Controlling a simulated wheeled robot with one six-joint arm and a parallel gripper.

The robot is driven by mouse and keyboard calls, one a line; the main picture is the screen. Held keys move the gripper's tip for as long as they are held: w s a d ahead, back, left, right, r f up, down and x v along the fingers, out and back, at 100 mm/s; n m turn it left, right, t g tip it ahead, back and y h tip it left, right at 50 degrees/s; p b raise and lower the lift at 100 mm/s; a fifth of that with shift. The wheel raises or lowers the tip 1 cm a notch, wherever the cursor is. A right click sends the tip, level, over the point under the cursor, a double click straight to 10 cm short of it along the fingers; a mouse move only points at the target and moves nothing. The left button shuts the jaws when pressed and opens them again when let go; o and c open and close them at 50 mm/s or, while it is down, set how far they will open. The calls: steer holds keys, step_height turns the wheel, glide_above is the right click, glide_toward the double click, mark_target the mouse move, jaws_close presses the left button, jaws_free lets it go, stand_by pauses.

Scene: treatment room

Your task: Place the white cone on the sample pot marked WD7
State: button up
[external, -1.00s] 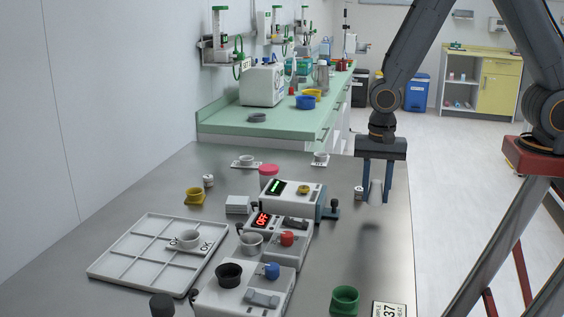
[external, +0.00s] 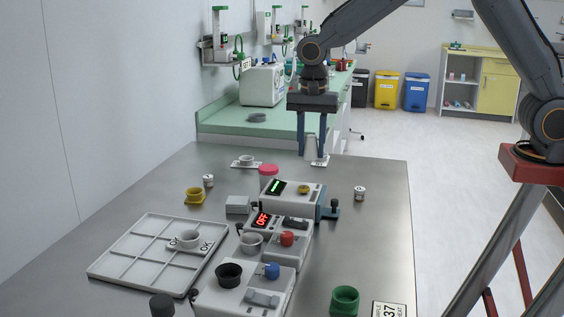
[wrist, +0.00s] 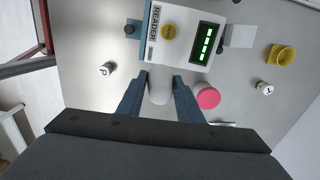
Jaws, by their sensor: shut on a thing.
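My gripper (external: 312,150) is shut on the white cone (external: 310,146) and holds it upright, above the far edge of the steel table. In the wrist view the cone (wrist: 160,90) sits between the two fingers. A label plate (external: 320,162) shows just below the cone; the white pot on it is mostly hidden behind cone and finger. Another white pot (external: 246,159) stands on a label plate to the left at the back. A third white pot (external: 188,238) stands on a plate on the divided tray. I cannot read which is marked WD7.
A reader (external: 290,195) with a green display and a device (external: 277,222) showing OFF stand mid-table. A pink cylinder (external: 268,170), yellow pot (external: 194,196), green pot (external: 344,300) and small lidded jar (external: 359,193) stand around. The divided tray (external: 125,268) lies left. The right side is mostly clear.

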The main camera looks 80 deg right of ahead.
step_height(320, 180, up, 3)
steer(key=b, duration=0.1)
glide_above(268, 167)
steer(key=shift+s+a+f+p, duration=0.1)
steer(key=shift+f+p, duration=1.25)
steer(key=shift+f, duration=3.5)
steer(key=o, duration=0.9)
steer(key=shift+f, duration=0.15)
steer(key=shift+o, duration=0.5)
